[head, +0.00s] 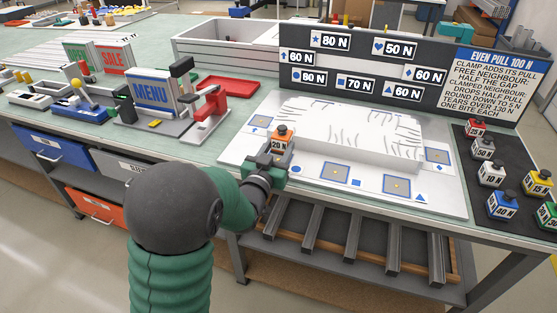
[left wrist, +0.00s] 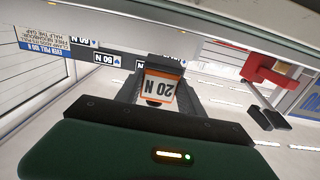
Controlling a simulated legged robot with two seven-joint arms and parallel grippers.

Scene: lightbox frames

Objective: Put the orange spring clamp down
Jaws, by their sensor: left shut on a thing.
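The orange spring clamp (head: 282,142), labelled 20 N with a dark knob on top, is held in my left gripper (head: 270,162). It also shows in the left wrist view (left wrist: 160,86) between the two fingers, its label upside down. The gripper is over the front left part of a white board (head: 347,182), beside the left end of a white wrinkled sheet on a raised frame (head: 350,130). The arm and gripper hide part of the board there. I cannot tell whether the clamp touches the board. My right gripper is not in view.
Blue-marked square pads (head: 396,186) lie along the board. A dark mat (head: 472,175) at right holds several weight-labelled clamps. A dark sign panel (head: 345,65) stands behind. A MENU sign (head: 152,92), a red clamp-like fixture (head: 212,105) and a red tray (head: 228,86) are at left.

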